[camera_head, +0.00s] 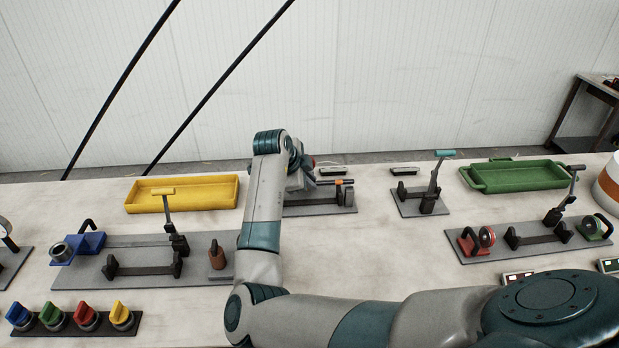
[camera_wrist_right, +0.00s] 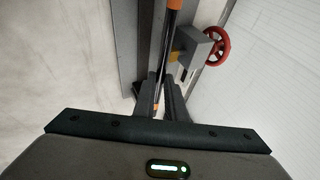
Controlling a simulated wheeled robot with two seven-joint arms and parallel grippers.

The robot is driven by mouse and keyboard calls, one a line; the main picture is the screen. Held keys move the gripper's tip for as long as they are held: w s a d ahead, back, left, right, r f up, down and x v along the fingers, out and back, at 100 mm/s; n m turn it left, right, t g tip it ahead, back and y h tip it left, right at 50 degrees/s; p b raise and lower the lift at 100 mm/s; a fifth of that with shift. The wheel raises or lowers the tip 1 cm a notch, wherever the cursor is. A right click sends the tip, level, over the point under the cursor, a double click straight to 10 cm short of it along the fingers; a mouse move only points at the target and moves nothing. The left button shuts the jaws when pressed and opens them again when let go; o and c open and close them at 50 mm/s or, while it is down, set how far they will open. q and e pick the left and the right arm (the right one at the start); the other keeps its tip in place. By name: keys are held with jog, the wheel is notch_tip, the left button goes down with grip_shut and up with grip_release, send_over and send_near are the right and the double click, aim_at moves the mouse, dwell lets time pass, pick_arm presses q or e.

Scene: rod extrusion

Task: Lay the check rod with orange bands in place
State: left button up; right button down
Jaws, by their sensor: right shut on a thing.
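The check rod is dark with orange bands (camera_wrist_right: 168,40); in the head view its orange end (camera_head: 345,182) shows just right of my right gripper (camera_head: 317,182). In the right wrist view my right gripper (camera_wrist_right: 163,98) is shut on the rod, with the fingers on either side of it. The rod lies along a grey fixture plate (camera_head: 318,209) at the back middle of the table. Whether it touches the supports there I cannot tell. My right forearm hides the left part of this fixture in the head view. My left gripper is not in view.
A red handwheel (camera_wrist_right: 216,46) on a grey block is beside the rod. A yellow tray (camera_head: 185,208) stands left, a green tray (camera_head: 515,188) right. A teal-handled clamp (camera_head: 436,180) stands right of the fixture. Several coloured knobs (camera_head: 70,318) are front left.

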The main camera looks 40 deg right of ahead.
jog(key=shift+f+b, duration=0.55)
jog(key=shift+f, duration=0.8)
jog(key=c, duration=1.7)
grip_release()
